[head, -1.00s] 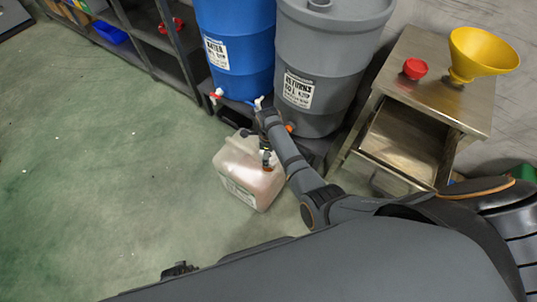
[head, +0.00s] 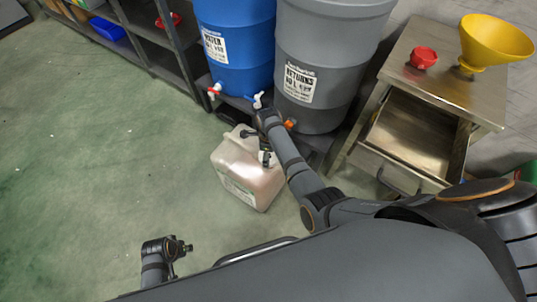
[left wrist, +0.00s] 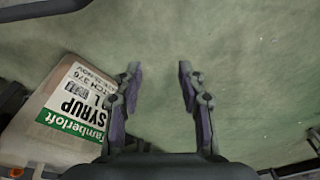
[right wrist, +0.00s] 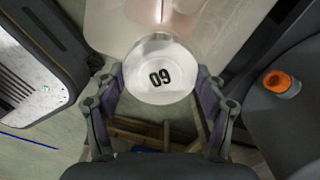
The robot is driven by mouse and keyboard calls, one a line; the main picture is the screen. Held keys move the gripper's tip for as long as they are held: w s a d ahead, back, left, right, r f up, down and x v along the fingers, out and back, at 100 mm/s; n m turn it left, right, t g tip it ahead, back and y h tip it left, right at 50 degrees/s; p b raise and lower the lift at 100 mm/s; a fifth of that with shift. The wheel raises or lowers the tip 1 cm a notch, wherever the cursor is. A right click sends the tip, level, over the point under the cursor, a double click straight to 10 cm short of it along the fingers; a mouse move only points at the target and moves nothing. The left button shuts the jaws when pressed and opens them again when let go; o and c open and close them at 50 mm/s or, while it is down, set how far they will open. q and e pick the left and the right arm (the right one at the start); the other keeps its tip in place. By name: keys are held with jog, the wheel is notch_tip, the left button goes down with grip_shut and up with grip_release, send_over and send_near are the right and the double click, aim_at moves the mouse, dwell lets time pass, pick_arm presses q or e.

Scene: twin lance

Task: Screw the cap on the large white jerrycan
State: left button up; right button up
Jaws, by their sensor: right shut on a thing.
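The large white jerrycan (head: 246,180), with pinkish contents, stands upright on the floor in front of the drums. Its green-and-white syrup label (left wrist: 75,105) shows at the left of the left wrist view. My right gripper (head: 268,158) is over the jerrycan's right top. In the right wrist view it (right wrist: 160,95) is shut on a round white cap (right wrist: 160,72) marked 60, which lies against the jerrycan (right wrist: 190,20); I cannot tell whether it is seated on the neck. My left gripper (left wrist: 158,75) is open and empty over bare floor, beside the jerrycan.
A blue water drum (head: 235,50) and a grey returns drum (head: 330,60) stand close behind the jerrycan. A steel cabinet (head: 440,95) with an open drawer stands right, bearing a red cap (head: 423,58) and a yellow funnel (head: 493,42). The floor at left is clear.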

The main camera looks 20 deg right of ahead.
jog(key=shift+f+b, duration=0.4)
jog(key=shift+f, duration=0.6)
pick_arm(q)
jog(key=r, duration=0.2)
jog(key=d+r, duration=0.1)
jog(key=shift+w+r, duration=0.25)
jog(key=shift+w, duration=0.05)
jog(key=shift+r+p, duration=0.5)
pick_arm(e)
jog(key=shift+f, duration=0.1)
pick_arm(q)
jog(key=shift+f+b, duration=0.35)
pick_arm(e)
jog(key=shift+f, duration=1.1)
dwell(1.8)
jog(key=o, duration=1.4)
jog(key=shift+c, duration=0.2)
